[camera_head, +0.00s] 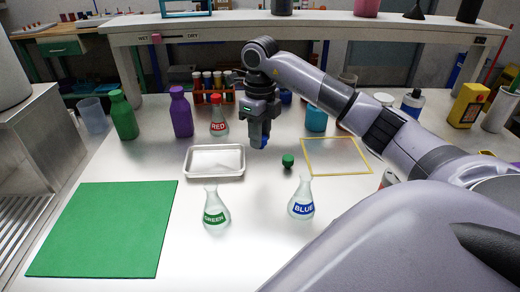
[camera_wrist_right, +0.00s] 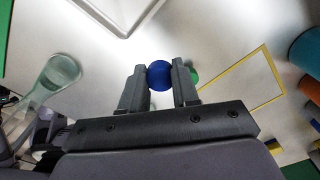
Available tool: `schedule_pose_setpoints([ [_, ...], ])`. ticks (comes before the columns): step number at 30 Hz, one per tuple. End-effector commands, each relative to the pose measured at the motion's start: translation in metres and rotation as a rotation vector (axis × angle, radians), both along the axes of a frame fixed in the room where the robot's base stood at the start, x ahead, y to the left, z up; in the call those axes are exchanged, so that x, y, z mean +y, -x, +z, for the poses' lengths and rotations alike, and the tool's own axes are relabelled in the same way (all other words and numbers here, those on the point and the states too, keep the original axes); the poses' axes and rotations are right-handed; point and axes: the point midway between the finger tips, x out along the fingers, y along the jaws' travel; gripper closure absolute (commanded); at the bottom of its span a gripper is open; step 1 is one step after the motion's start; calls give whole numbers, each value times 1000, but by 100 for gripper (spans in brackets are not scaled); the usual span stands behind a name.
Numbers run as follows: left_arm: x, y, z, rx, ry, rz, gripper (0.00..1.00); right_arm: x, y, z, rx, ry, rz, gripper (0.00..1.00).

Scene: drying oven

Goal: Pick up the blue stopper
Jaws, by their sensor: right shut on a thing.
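The blue stopper (camera_wrist_right: 160,76) is held between the two fingertips of my right gripper (camera_wrist_right: 159,82) in the wrist view. In the head view my right gripper (camera_head: 258,140) points down with the blue stopper (camera_head: 264,141) at its tips, apparently above the table. The BLUE flask (camera_head: 302,199) stands open at the front. The GREEN flask (camera_head: 215,208) stands open to its left. The RED flask (camera_head: 218,118) stands farther back with a red stopper on top. The green stopper (camera_head: 288,160) lies on the table. My left gripper is not in view.
A metal tray (camera_head: 215,176) lies left of my right gripper, and a yellow frame (camera_head: 337,173) lies right of it. A green mat (camera_head: 103,228) covers the left front. A purple bottle (camera_head: 181,113) and green bottle (camera_head: 123,117) stand behind. The table's middle front is clear around the flasks.

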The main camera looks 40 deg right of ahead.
Motion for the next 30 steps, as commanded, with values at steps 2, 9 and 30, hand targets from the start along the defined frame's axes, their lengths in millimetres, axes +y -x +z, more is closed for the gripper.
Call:
schedule_pose_setpoints([
  [2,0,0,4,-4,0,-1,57,0,-1,29,-8,1,-1,98],
  [9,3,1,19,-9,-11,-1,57,-1,0,88,-4,2,-2,98],
  [30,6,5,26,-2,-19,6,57,0,0,131,1,0,-2,98],
])
